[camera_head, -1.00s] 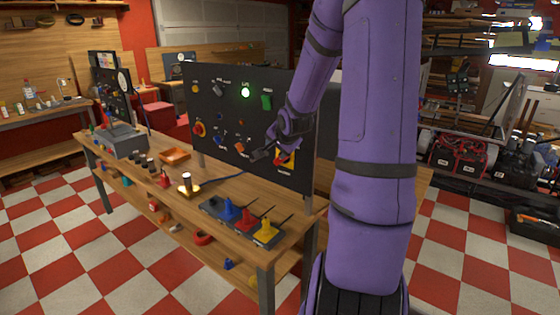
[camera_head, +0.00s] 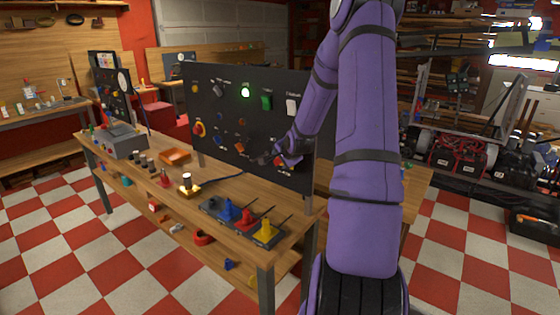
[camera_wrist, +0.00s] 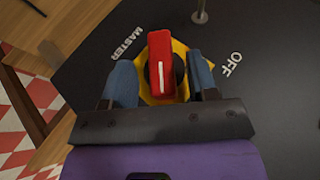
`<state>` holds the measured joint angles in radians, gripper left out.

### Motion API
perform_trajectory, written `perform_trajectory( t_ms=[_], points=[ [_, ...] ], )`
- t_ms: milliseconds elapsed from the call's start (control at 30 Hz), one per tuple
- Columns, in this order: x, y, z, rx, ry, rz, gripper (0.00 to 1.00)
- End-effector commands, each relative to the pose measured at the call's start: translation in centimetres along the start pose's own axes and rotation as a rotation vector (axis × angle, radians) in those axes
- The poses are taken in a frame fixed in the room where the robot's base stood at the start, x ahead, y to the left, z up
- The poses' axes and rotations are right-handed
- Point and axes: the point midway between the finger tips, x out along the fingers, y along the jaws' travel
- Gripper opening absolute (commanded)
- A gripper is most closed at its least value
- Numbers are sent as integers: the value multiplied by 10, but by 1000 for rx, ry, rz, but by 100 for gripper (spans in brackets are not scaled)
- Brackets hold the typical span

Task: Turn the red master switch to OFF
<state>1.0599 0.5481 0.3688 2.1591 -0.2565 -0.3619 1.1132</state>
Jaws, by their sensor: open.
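The red master switch (camera_wrist: 161,56) shows in the wrist view as a red handle with a white line, on a yellow plate (camera_wrist: 179,48) on the black panel. The word MASTER is at its upper left and OFF at its right. The white line points nearly straight up and down in the picture. My gripper (camera_wrist: 164,78) is open, with one blue-padded finger on each side of the handle. The gap to each finger looks clear; depth is hard to tell. In the head view my gripper (camera_head: 272,158) is at the panel's lower right and mostly hides the switch.
The wooden bench (camera_head: 210,187) below holds a tray of coloured plugs (camera_head: 243,222), a cable and an orange tray (camera_head: 174,156).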

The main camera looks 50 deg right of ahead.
Motion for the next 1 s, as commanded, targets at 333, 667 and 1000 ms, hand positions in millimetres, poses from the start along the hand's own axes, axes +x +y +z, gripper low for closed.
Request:
perform_trajectory(
  t_ms=[333, 667, 1000],
  points=[
    [24, 0, 0, 0, 0, 0, 53],
    [24, 0, 0, 0, 0, 0, 32],
    [24, 0, 0, -3, 0, 5, 4]
  ],
)
